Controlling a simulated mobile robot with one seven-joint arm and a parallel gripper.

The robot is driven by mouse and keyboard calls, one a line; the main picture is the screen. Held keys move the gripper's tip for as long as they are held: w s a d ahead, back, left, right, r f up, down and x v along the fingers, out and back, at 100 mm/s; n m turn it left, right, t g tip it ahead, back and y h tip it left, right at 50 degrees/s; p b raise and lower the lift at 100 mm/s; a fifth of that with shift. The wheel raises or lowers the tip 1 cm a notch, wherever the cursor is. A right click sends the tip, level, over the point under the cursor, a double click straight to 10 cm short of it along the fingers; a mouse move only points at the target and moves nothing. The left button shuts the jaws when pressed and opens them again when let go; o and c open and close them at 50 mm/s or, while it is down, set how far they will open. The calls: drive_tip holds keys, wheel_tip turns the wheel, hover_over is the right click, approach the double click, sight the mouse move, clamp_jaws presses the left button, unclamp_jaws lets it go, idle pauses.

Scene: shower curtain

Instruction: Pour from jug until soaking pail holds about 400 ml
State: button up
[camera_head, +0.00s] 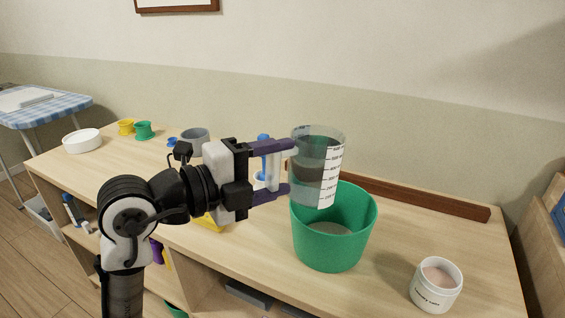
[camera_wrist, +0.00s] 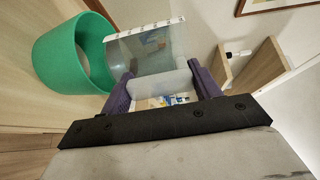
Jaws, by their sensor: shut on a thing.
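The clear jug (camera_head: 317,165) with a white measuring scale holds dark-looking liquid and is held nearly upright over the back of the green pail. My gripper (camera_head: 272,170) is shut on the jug's handle side, left of the pail. The green soaking pail (camera_head: 334,247) stands on the wooden bench top, with something greyish at its bottom. In the wrist view the jug (camera_wrist: 150,50) sits between my purple fingers, with the green pail (camera_wrist: 62,62) to its left. The jug's lower end overlaps the pail's opening; I cannot tell the exact gap.
A white tub (camera_head: 436,287) with pinkish contents stands at the front right of the bench top (camera_head: 400,240). A dark wooden strip (camera_head: 430,199) runs along the back. A white dish (camera_head: 82,141), yellow and green spools (camera_head: 143,130) and a grey bowl (camera_head: 195,141) stand at the left.

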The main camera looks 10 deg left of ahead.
drive_tip(key=shift+s+r+g+y+p, duration=0.15)
drive_tip(key=shift+g+y+p, duration=0.25)
drive_tip(key=shift+p, duration=0.85)
drive_tip(key=shift+a+g+y+p, duration=0.1)
drive_tip(key=shift+g+y+p, duration=0.25)
drive_tip(key=shift+p, duration=0.6)
drive_tip(key=shift+r+g+y+p, duration=0.35)
drive_tip(key=shift+y+p, duration=0.1)
drive_tip(key=shift+p, duration=0.1)
